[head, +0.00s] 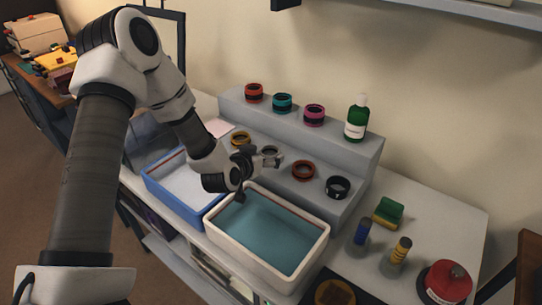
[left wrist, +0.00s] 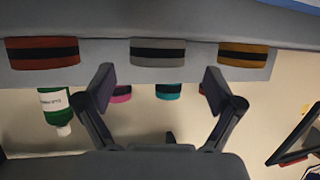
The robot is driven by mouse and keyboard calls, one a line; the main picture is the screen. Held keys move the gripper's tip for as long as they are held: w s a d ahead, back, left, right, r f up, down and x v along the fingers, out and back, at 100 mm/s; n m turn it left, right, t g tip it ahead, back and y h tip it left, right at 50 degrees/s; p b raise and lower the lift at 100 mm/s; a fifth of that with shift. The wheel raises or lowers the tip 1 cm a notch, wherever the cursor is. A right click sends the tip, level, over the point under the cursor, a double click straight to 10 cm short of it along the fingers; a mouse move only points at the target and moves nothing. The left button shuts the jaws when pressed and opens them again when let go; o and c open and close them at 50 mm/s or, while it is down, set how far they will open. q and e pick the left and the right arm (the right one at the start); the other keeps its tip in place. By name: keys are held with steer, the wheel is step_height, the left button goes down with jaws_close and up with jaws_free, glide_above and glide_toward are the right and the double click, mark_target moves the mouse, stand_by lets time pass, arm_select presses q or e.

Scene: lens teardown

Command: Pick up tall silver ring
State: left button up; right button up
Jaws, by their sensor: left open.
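The silver ring (head: 270,150), with a black band, stands on the lower step of the grey stand, between the amber ring (head: 241,139) and a red-orange ring (head: 303,170). My left gripper (head: 270,159) is just in front of it and partly covers it in the head view. In the left wrist view, which is upside down, the silver ring (left wrist: 158,52) lies ahead between the two spread fingers of the left gripper (left wrist: 158,80). The gripper is open and empty, apart from the ring. My right gripper is not in view.
The grey stand (head: 327,208) also holds a black ring (head: 337,187), several rings on its upper step and a green bottle (head: 356,121). A cream tray with a teal floor (head: 211,226) and a blue tray (head: 157,188) stand in front. A sponge (head: 388,212) lies at right.

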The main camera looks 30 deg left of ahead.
mark_target(274, 149)
arm_select(q)
steer(key=x, duration=0.3)
steer(key=shift+w+d+f+p, duration=0.1)
steer(key=shift+w+d+p, duration=0.05)
steer(key=shift+w+p, duration=0.15)
steer(key=shift+w+f, duration=0.25)
steer(key=shift+w, duration=0.1)
steer(key=shift+s+r, duration=0.1)
steer(key=shift+s, duration=0.05)
steer(key=c, duration=1.2)
steer(key=shift+r, duration=0.1)
step_height(274, 149, up, 4)
steer(key=shift+f+b, duration=0.25)
steer(key=shift+b, duration=0.1)
steer(key=s+a+p, duration=0.1)
steer(key=s, duration=0.4)
steer(key=s+a+r+p, duration=0.1)
steer(key=s+a+p, duration=0.1)
steer(key=s, duration=0.3)
steer(key=s+a+p, duration=0.1)
steer(key=s+p, duration=0.1)
steer(key=s, duration=0.3)
steer(key=shift+s+a+r, duration=0.15)
steer(key=shift+a, duration=0.25)
